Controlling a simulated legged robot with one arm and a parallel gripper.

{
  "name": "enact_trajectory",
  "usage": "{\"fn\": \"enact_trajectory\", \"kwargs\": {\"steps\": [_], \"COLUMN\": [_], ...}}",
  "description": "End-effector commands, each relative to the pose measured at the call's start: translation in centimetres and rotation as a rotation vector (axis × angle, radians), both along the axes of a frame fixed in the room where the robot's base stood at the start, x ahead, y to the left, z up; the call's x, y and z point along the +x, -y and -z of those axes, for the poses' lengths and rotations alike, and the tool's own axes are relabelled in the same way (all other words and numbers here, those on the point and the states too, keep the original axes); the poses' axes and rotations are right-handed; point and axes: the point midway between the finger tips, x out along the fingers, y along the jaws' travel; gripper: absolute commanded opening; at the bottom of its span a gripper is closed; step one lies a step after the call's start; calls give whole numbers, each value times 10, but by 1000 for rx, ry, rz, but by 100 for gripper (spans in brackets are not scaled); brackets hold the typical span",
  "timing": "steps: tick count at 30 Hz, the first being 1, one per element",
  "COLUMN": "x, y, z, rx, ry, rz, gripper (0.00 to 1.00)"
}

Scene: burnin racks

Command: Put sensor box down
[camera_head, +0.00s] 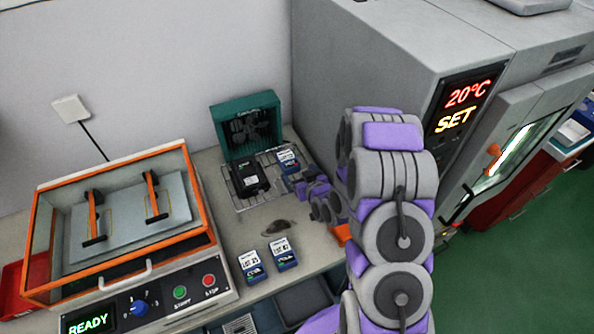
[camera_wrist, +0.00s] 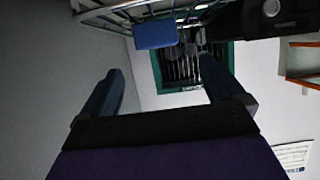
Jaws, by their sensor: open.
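A sensor box with a white and blue label (camera_head: 288,160) sits on the wire rack (camera_head: 262,197) in front of the green fan unit (camera_head: 247,127). In the wrist view a blue box (camera_wrist: 155,33) rests on the rack, beyond my fingertips. My gripper (camera_wrist: 163,88) is open, with nothing between its two fingers. In the head view my gripper (camera_head: 303,183) is at the right end of the rack, close to that box and partly hidden by my arm. Two more labelled boxes, left (camera_head: 251,265) and right (camera_head: 283,254), stand on the bench.
A black device (camera_head: 249,179) sits on the rack left of the box. An orange-framed machine (camera_head: 120,225) fills the left of the bench. A large grey chamber (camera_head: 370,50) stands at the right. A small dark object (camera_head: 279,227) lies in front of the rack.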

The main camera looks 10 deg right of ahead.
Motion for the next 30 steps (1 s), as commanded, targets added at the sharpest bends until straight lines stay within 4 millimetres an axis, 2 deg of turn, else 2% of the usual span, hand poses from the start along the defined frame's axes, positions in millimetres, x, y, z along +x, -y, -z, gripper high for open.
{"fn": "enact_trajectory", "kwargs": {"steps": [9, 16, 23, 30], "x": [-5, -12, -34, -69], "y": [1, 7, 15, 22], "z": [-4, -23, -45, -74], "rx": [-13, -80, -146, -191], "ry": [-25, -150, -315, -482], "rz": [-3, -4, 18, 55], "gripper": [96, 96, 96, 96]}}
